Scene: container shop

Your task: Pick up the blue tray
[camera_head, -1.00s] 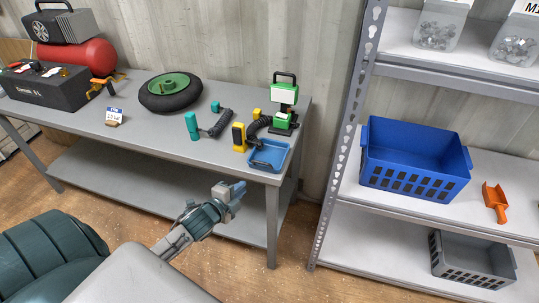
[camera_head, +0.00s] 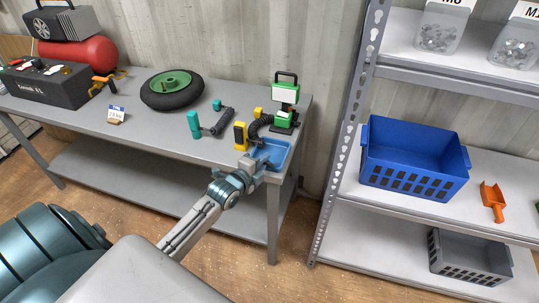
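The small blue tray (camera_head: 274,153) lies at the right front corner of the grey workbench. My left gripper (camera_head: 257,164) is at the tray's front left side and overlaps it in the head view. The gripper hides the tray's near left part. I cannot tell whether the fingers touch the tray or whether they are open or shut. My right gripper is not in view.
The workbench (camera_head: 150,132) also bears a wheel (camera_head: 171,91), a green and black device (camera_head: 285,100), a yellow tool (camera_head: 240,137) and a teal-handled tool (camera_head: 194,124). A shelf on the right holds a large blue crate (camera_head: 414,160) and an orange scoop (camera_head: 493,202).

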